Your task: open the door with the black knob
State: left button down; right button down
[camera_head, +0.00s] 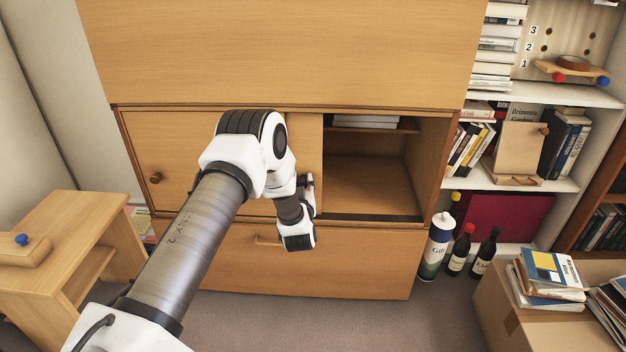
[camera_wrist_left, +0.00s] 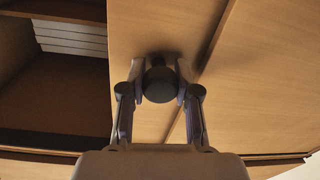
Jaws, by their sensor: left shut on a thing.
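The door with the black knob (camera_wrist_left: 122,45) is a light wood panel in the middle of the cabinet front. It stands open, with the right compartment (camera_head: 370,180) uncovered beside it. The round black knob (camera_wrist_left: 160,84) shows in the wrist view. My left gripper (camera_wrist_left: 160,78) is shut on the knob, one finger on each side. In the head view my left gripper (camera_head: 305,185) is in front of the door at the compartment's left edge, and my arm hides the knob and much of the door. My right gripper is not in view.
A left cabinet door (camera_head: 143,150) has a brown knob (camera_head: 155,178). A drawer front (camera_head: 350,258) lies below. A small wooden table (camera_head: 50,260) stands left; a bookshelf (camera_head: 570,185), bottles (camera_head: 460,250) and a cardboard box (camera_head: 510,325) stand right. Some carpet in front is clear.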

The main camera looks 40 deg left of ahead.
pick_arm(q)
jog(key=c, duration=0.8)
grip_release()
jog(key=v, duration=1.2)
jog(key=shift+f, duration=0.1)
